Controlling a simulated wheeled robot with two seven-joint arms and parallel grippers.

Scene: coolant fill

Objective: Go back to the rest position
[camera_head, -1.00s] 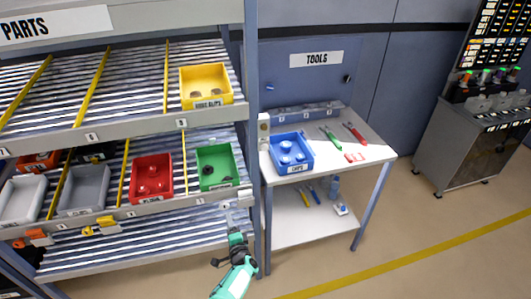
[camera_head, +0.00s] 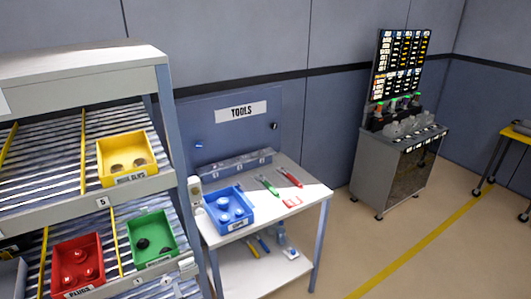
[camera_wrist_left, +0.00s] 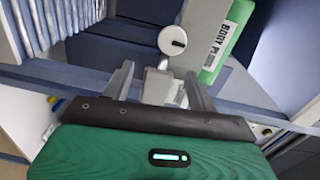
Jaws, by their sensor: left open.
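My left gripper (camera_wrist_left: 160,88) shows in the left wrist view with its two grey fingers apart. A pale bracket with a white round knob (camera_wrist_left: 172,40) stands between and beyond the fingertips; I cannot tell whether they touch it. A green bin (camera_wrist_left: 225,45) with a white label is just beyond, at the upper right. I cannot make out the left gripper clearly in the head view. My right gripper is in neither view.
The parts rack holds a yellow bin (camera_head: 127,160), a red bin (camera_head: 78,262) and a green bin (camera_head: 153,240). A tool table (camera_head: 285,205) carries a blue bin (camera_head: 229,208) and hand tools. A grey cabinet (camera_head: 395,165) stands further right. The floor (camera_head: 345,240) between them is clear.

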